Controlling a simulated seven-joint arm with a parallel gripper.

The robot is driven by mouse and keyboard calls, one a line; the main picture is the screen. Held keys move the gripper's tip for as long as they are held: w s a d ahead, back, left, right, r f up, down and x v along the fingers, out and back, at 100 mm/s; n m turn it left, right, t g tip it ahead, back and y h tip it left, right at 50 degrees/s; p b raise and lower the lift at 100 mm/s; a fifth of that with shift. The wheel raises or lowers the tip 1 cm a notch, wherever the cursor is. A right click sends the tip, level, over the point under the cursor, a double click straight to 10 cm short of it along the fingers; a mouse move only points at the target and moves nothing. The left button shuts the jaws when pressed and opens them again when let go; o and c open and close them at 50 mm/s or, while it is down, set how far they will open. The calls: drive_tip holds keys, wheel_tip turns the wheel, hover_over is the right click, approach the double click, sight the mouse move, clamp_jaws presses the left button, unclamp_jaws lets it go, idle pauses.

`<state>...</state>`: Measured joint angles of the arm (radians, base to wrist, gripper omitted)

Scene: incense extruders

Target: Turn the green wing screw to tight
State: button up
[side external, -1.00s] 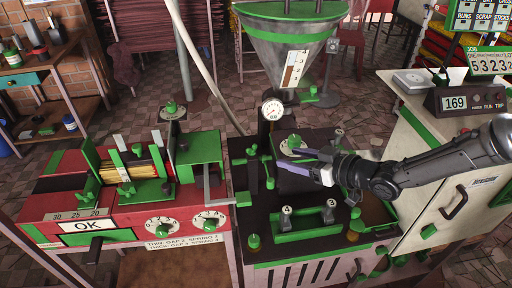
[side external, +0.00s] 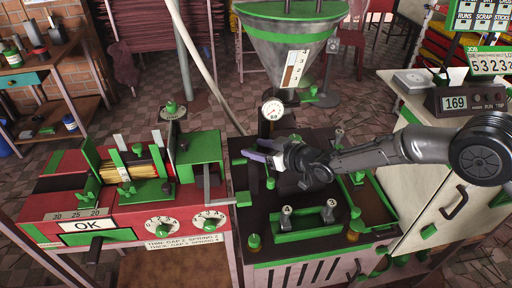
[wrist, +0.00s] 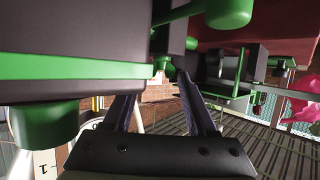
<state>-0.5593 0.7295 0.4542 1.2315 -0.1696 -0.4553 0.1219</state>
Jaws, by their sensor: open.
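My gripper (side external: 256,151) is over the dark press, just in front of the round gauge, with its fingers pointing left. In the wrist view the two fingers (wrist: 155,88) stand apart with nothing gripped between them. A small green part (wrist: 163,66) shows beyond the gap between the fingertips; it may be the green wing screw, but its shape is too small to tell. In the side view my gripper covers most of the green fitting there, and only a green end (side external: 238,161) shows at its left. I cannot tell whether the fingers touch it.
The gauge (side external: 272,110) on its post stands close behind my gripper, with the hopper (side external: 290,45) above. The red machine (side external: 120,207) has other green wing-shaped screws. A large green-edged block (wrist: 75,65) is close in the wrist view.

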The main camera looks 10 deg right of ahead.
drive_tip(key=shift+w+a+f, duration=0.1)
drive_tip(key=shift+w+a, duration=0.1)
drive_tip(key=shift+w, duration=0.05)
clamp_jaws()
drive_tip(key=shift+s+a+m+t+h, duration=0.1)
drive_tip(key=shift+m+t+h, duration=0.2)
drive_tip(key=shift+m+h, duration=0.25)
drive_tip(key=shift+s+a+m+t+h, duration=0.15)
drive_tip(key=shift+m+t+h, duration=0.55)
drive_tip(key=shift+m+h, duration=0.7)
drive_tip(key=shift+a+m+t+h, duration=0.2)
drive_tip(key=shift+m+t+h, duration=0.2)
drive_tip(key=shift+m+h, duration=1.45)
drive_tip(key=shift+h, duration=0.3)
